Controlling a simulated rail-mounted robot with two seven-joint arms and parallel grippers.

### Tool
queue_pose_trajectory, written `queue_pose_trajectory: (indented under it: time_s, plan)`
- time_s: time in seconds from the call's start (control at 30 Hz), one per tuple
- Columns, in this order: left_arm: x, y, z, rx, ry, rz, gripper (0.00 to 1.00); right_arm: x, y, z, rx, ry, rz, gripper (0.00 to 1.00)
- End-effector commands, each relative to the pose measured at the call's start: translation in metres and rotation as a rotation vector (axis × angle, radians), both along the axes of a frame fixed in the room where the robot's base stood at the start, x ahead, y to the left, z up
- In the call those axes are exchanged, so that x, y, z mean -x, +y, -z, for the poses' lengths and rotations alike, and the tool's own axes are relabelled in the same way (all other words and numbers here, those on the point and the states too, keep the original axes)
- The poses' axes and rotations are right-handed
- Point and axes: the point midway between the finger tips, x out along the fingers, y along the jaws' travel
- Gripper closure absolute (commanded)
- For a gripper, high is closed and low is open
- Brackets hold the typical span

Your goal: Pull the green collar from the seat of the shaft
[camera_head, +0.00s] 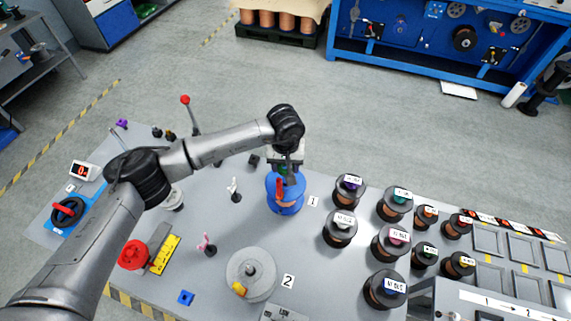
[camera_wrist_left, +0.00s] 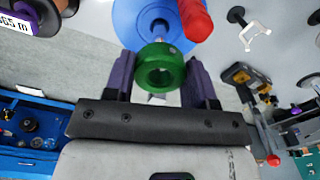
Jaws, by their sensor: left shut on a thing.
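The green collar (camera_wrist_left: 160,67) is between the two purple-grey fingers of my left gripper (camera_wrist_left: 159,77) in the left wrist view. The gripper is shut on it. A short metal shaft (camera_wrist_left: 158,29) shows just beyond the collar, rising from a round blue base (camera_wrist_left: 138,17). I cannot tell whether the collar still touches the shaft. In the head view my left gripper (camera_head: 286,173) points down over the blue base (camera_head: 287,204), and the arm hides most of the collar. A red handle (camera_wrist_left: 195,20) stands beside the shaft. My right gripper is not in view.
Several dark spools with labels, one of them (camera_head: 340,228), stand right of the blue base. A grey disc (camera_head: 251,268) with a yellow part lies in front. A white clamp (camera_head: 235,192) and a pink clamp (camera_head: 208,246) stand left. Empty trays (camera_head: 487,240) lie far right.

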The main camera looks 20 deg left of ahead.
Motion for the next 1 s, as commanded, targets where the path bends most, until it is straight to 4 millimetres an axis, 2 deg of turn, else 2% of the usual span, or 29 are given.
queue_pose_trajectory:
  time_s: [0.67, 1.0]
  plan:
    - [0.000, 0.000, -0.008, 0.001, -0.001, 0.000, 0.72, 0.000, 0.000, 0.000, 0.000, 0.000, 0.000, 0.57]
    - [0.000, 0.000, -0.030, 0.000, -0.002, 0.000, 0.72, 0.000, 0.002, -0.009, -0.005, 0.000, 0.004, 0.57]
